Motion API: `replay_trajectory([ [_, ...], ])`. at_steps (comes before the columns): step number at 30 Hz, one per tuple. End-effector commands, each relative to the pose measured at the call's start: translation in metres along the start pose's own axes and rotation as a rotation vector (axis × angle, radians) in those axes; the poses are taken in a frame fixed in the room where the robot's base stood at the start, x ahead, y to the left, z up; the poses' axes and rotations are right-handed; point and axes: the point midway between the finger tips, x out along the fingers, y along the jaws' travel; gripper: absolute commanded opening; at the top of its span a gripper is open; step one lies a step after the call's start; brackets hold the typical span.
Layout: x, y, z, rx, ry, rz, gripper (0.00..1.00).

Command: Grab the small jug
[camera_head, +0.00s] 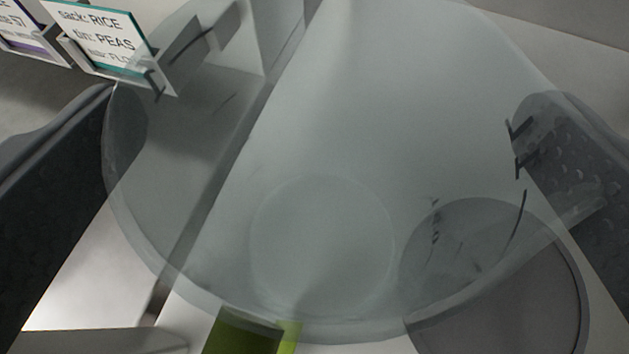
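A large clear jug (330,120) fills the middle of the view, seen from above through its see-through wall. Its round base (322,245) shows low in the middle, and dark marks run along its right side. My gripper (330,115) has its two dark dotted fingers wide apart, one on each side of the jug. The ends of both fingers show through the jug's outer edges. Whether the pads touch the wall cannot be told. With no other jug in view, its size cannot be compared.
A white label card (100,40) reading RICE and PEAS stands in a holder at the top left, with another card (25,28) beside it. A grey round thing (510,290) lies at the lower right. A green thing (245,335) shows at the bottom edge.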

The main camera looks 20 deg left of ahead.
Motion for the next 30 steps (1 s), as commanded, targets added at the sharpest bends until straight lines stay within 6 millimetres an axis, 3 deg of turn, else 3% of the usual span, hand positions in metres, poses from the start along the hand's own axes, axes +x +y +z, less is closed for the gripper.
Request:
replay_trajectory([
  [12,0.0098,-0.0003,0.0022,0.0,-0.003,-0.001,1.0],
  [17,0.0097,-0.0003,0.0021,0.0,-0.003,-0.001,0.56],
  [18,0.0097,-0.0002,0.002,0.0,-0.003,-0.001,0.51],
  [30,0.0076,-0.0003,-0.0036,-0.001,-0.002,-0.001,0.51],
])
